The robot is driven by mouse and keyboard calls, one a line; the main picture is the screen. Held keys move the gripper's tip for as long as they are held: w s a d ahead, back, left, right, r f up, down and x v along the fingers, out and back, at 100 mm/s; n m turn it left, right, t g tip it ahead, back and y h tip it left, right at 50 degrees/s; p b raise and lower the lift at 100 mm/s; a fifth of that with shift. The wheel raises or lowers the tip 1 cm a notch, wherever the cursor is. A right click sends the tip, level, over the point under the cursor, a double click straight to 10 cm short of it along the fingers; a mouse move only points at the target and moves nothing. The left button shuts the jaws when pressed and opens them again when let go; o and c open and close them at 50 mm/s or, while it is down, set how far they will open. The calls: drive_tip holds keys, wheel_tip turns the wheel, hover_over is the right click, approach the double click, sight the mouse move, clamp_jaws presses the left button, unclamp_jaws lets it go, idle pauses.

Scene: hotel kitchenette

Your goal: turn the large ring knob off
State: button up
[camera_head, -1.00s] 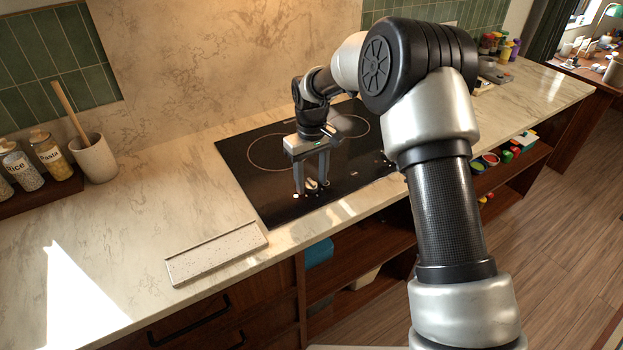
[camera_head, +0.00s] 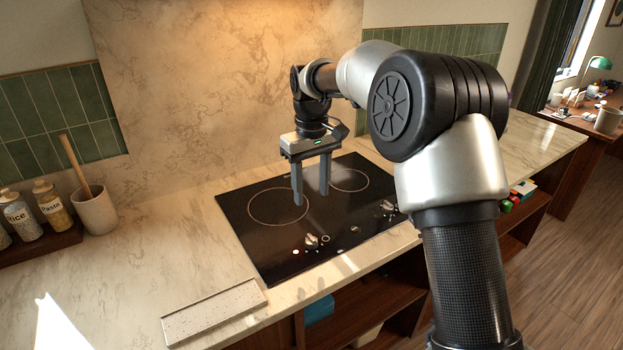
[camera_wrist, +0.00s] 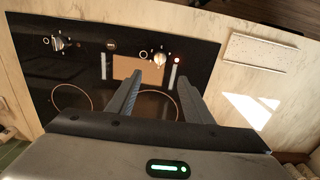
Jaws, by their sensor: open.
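The black cooktop (camera_head: 345,225) has a large ring (camera_head: 278,206) at left and a smaller ring (camera_head: 348,179) at right. The pale knob in front of the large ring (camera_head: 312,241) also shows in the wrist view (camera_wrist: 160,57). I cannot tell the knob's exact setting. The second knob (camera_head: 388,206) sits to the right, toward the front edge. My gripper (camera_head: 311,198) is open and empty, raised above the cooktop behind the large-ring knob and apart from it; its fingers show in the wrist view (camera_wrist: 160,77).
A speckled tray (camera_head: 213,312) lies on the counter left of the cooktop. A utensil crock (camera_head: 96,212) and jars (camera_head: 50,204) stand at the far left. The marble backsplash (camera_head: 230,90) rises behind.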

drive_tip(key=shift+r, duration=1.2)
drive_tip(key=s+d+r+m+t+p, duration=0.2)
drive_tip(key=s+d+r+m+t, duration=0.1)
drive_tip(key=s+d+r, duration=0.9)
drive_tip(key=s+d+m+t+p, duration=0.1)
drive_tip(key=s+d+m, duration=0.1)
drive_tip(key=s, duration=0.7)
drive_tip(key=s+d+m+t+p, duration=0.1)
drive_tip(key=s+d+m, duration=0.1)
drive_tip(key=s, duration=0.8)
drive_tip(key=shift+s+d+f+t, duration=0.2)
drive_tip(key=shift+s+d+t, duration=0.1)
drive_tip(key=shift+d, duration=0.25)
drive_tip(key=shift+c, duration=0.4)
